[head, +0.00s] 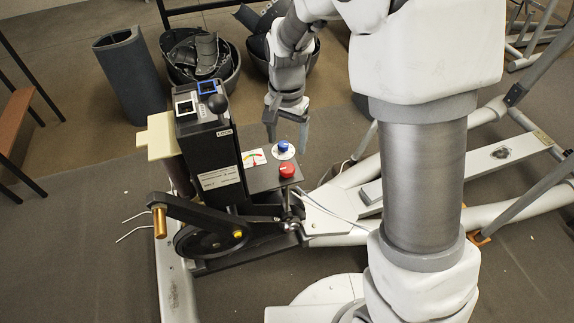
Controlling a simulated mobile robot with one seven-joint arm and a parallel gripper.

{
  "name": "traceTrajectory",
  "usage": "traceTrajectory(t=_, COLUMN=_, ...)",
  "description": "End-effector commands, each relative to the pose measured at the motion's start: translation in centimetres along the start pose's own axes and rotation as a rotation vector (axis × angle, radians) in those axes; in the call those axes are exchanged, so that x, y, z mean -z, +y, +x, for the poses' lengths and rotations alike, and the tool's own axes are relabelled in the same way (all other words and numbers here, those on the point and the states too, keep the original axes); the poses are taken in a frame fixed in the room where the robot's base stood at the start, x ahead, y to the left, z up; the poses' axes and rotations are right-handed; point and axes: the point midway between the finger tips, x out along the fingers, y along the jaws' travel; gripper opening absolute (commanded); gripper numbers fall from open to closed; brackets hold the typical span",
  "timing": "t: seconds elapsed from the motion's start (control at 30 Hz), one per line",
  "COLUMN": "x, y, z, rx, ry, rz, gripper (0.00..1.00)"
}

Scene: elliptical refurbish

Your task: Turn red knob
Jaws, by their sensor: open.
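The red knob (287,170) sits on a small dark panel (262,182) on the right side of the black machine. A blue knob (283,146) on a white round base is just behind it. A white gauge card (254,158) with a coloured arc is left of the knobs. My gripper (287,138) points down above and behind the panel, its two fingers apart on either side of the blue knob in the picture. It is open and holds nothing. It looks apart from the red knob; the exact height is hard to tell.
The black machine housing (210,150) carries a black ball-topped lever (217,104). A crank arm with a brass handle (159,222) sticks out at the front left. White frame tubes (480,217) lie to the right. Bins of dark parts (203,65) and a grey container (128,72) stand behind.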

Motion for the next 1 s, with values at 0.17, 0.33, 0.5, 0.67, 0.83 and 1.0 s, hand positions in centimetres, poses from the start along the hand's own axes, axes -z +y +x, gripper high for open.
traceTrajectory(t=0.17, x=0.0, y=0.1, z=4.5, rx=-0.003, ry=-0.002, rz=0.001, gripper=0.81)
traceTrajectory(t=0.33, x=0.0, y=0.1, z=7.4, rx=-0.002, ry=-0.001, rz=0.001, gripper=0.81)
traceTrajectory(t=0.5, x=0.0, y=0.0, z=9.0, rx=0.0, ry=0.0, rz=0.0, gripper=0.81)
traceTrajectory(t=0.67, x=0.0, y=0.0, z=9.5, rx=0.0, ry=0.0, rz=0.0, gripper=0.81)
traceTrajectory(t=0.83, x=0.0, y=0.0, z=9.5, rx=0.0, ry=0.001, rz=0.0, gripper=0.81)
traceTrajectory(t=1.0, x=0.0, y=0.0, z=9.4, rx=0.0, ry=0.001, rz=0.0, gripper=0.6)
